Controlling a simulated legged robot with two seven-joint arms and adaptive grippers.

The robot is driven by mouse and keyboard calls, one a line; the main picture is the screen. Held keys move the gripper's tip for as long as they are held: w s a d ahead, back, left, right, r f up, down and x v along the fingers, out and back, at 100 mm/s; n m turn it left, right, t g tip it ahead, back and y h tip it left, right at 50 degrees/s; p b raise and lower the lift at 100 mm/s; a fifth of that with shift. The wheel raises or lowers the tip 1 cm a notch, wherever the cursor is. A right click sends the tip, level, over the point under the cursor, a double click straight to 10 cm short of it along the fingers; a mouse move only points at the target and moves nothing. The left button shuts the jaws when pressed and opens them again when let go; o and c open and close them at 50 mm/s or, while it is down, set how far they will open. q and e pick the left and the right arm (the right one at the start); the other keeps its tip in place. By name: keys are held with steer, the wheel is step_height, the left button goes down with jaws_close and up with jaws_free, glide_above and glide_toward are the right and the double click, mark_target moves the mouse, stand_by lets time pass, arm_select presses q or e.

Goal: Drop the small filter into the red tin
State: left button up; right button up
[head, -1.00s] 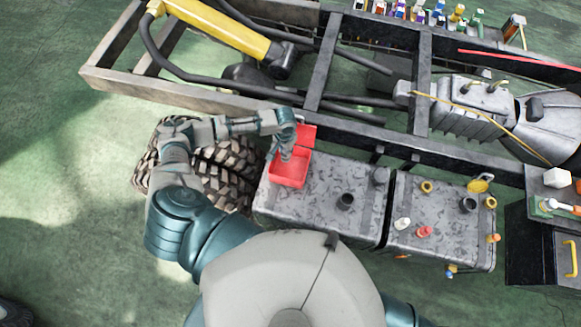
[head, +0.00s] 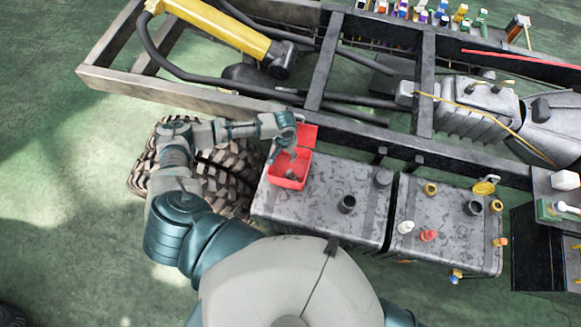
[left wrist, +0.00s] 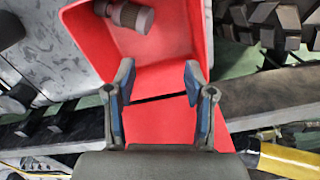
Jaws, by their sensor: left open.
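The red tin (head: 278,180) stands open on the left end of a grey patterned tank, its lid (head: 305,134) folded back towards the frame. The small filter (left wrist: 132,16), a brownish cylinder with a pale grey end, lies inside the tin in the left wrist view. It shows as a small dark shape (head: 291,175) inside the tin in the head view. My left gripper (head: 292,153) is over the tin. Its two fingers (left wrist: 158,85) are apart with nothing between them, clear of the filter. My right gripper is not in view.
The grey tank (head: 330,180) carries dark caps. A second tank (head: 430,240) to the right holds several small coloured parts. The dark chassis rail (head: 350,130) runs behind the tin, and a large tyre (head: 215,180) lies to its left.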

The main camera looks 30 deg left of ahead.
arm_select(q)
step_height(320, 180, up, 12)
stand_by(0.4)
steer(key=shift+f, duration=0.1)
stand_by(0.3)
